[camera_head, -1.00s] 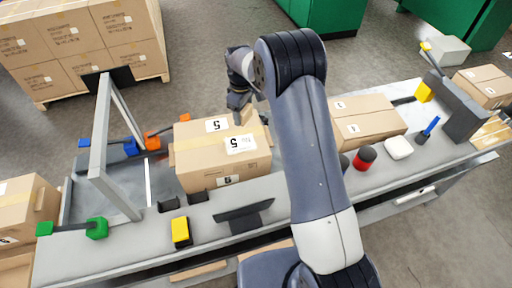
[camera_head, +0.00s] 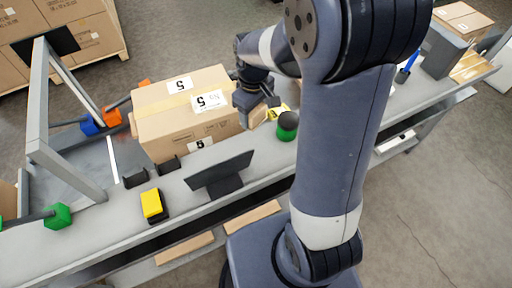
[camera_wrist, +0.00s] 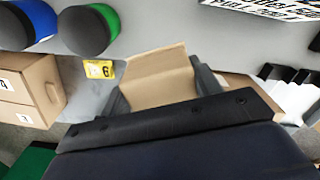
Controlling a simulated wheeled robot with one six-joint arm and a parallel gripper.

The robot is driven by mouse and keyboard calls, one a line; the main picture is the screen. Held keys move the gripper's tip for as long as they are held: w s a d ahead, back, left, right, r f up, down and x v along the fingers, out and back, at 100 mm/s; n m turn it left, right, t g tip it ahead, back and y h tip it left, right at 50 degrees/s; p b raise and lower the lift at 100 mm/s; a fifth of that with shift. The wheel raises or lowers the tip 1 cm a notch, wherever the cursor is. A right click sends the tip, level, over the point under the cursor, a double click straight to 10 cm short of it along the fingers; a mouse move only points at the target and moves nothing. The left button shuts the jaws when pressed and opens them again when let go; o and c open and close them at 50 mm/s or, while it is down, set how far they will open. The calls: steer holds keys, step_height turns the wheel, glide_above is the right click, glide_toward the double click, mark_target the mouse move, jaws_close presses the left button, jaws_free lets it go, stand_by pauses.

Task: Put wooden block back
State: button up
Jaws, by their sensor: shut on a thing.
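The wooden block (camera_head: 257,115) is a light tan piece between the jaws of my gripper (camera_head: 255,108). It hangs at the right end of the large cardboard box marked 5 (camera_head: 168,125), over the worktable. In the wrist view the block (camera_wrist: 153,75) sits between both dark fingers, which are shut on it. A yellow numbered marker (camera_wrist: 100,69) lies on the grey surface beside the block. It also shows just right of my gripper in the head view (camera_head: 279,112). I cannot tell whether the block touches the table.
A green-ended dark cylinder (camera_head: 288,122) stands right of my gripper, close by. A black monitor (camera_head: 220,174) and a yellow-topped device (camera_head: 152,205) stand along the front edge. A grey frame (camera_head: 65,140) rises at the left. My arm hides the table's middle right.

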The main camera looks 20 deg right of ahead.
mark_target(256, 144)
steer(key=shift+s+d+f, duration=0.15)
steer(key=shift+s+f, duration=0.1)
steer(key=shift+s, duration=0.15)
steer(key=shift+s+f, duration=0.15)
steer(key=shift+f, duration=0.2)
step_height(256, 144, down, 9)
steer(key=shift+f, duration=0.15)
steer(key=shift+b, duration=0.3)
steer(key=shift+f, duration=0.2)
steer(key=o, duration=0.9)
steer(key=shift+r, duration=0.2)
